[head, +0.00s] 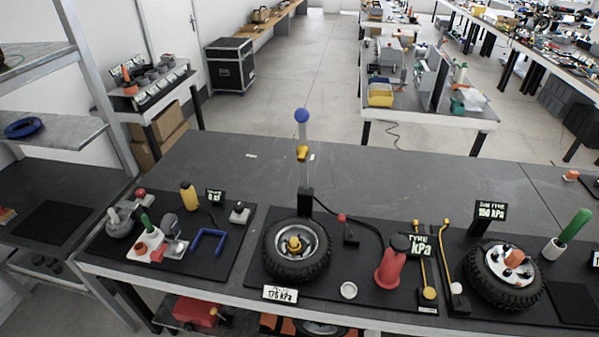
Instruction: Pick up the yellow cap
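Several yellow things show in the head view, and I cannot tell for sure which is the yellow cap. A yellow knob-like piece (294,244) sits in the middle of the left wheel (297,265), which lies flat on the table. A round yellow piece (429,293) lies near the front edge, at the lower end of a thin yellow rod or cord. A yellow piece (302,153) is on the upright post with the blue ball on top. A yellow bottle-like thing (188,195) with a dark top stands on the left mat. Neither of my grippers is in view.
The dark table (400,180) is clear along its back half. A red cone-shaped thing (391,267) and a small silver dish (348,290) stand right of the left wheel. A second wheel (478,271) lies at the right. A blue bracket (208,243) lies on the left mat.

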